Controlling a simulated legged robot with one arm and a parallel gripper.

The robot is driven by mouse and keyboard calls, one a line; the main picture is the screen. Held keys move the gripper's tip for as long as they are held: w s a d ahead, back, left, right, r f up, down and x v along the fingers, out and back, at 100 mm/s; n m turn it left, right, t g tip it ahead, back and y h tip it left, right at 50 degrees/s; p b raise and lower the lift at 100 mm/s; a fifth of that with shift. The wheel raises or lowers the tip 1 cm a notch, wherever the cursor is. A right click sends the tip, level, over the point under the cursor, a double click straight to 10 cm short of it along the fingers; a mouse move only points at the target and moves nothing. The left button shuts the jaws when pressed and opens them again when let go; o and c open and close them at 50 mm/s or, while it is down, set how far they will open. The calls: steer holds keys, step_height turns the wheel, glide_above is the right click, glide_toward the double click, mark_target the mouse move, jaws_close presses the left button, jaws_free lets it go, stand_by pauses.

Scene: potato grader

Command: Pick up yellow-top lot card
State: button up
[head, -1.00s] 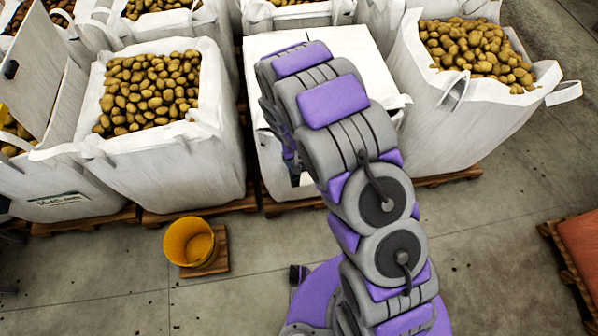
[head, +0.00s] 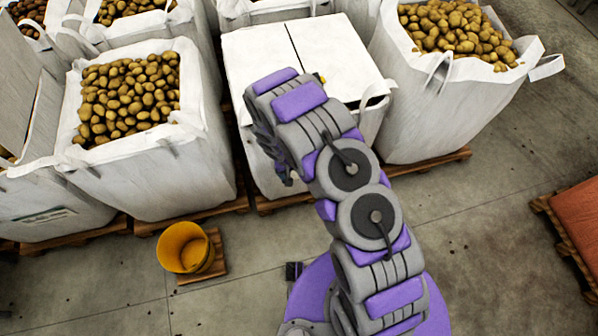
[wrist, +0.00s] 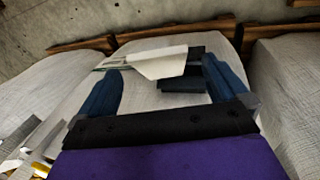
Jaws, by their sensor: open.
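My gripper (wrist: 162,66) is open in the wrist view, its two dark blue fingers apart. A white flat piece (wrist: 160,62) shows between and beyond the fingertips, against the white bag's side; I cannot tell whether it is a card, and it is not gripped. A small yellow patch (wrist: 40,169) lies among white pieces at the lower left. In the head view a small yellow spot (head: 319,78) shows on the closed bag's top beside my arm. I cannot tell for sure which is the yellow-top lot card. My arm hides most of the gripper in the head view.
The closed white bag (head: 345,55) stands on a pallet, partly behind my arm. Open bags of potatoes stand left (head: 150,180) and right (head: 425,110). A yellow bucket (head: 184,248) sits on a small wooden board. The concrete floor at right is mostly clear.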

steer(key=b+x, duration=0.1)
steer(key=x, duration=0.4)
steer(key=shift+f+b, duration=0.15)
steer(key=shift+b, duration=0.2)
steer(key=shift+c, duration=0.4)
steer(key=shift+w, duration=0.1)
steer(key=c, duration=1)
steer(key=shift+r, duration=0.5)
steer(key=r, duration=0.1)
steer(key=r+p, duration=0.1)
steer(key=r, duration=0.1)
steer(key=shift+d, duration=0.25)
steer(key=s+d, duration=0.3)
steer(key=d, duration=0.1)
steer(key=s+d+p, duration=0.1)
steer(key=s+d, duration=0.2)
steer(key=s, duration=0.1)
steer(key=s+d+r, duration=0.1)
steer(key=s+d, duration=0.2)
steer(key=d, duration=0.1)
steer(key=shift+s+d, duration=0.3)
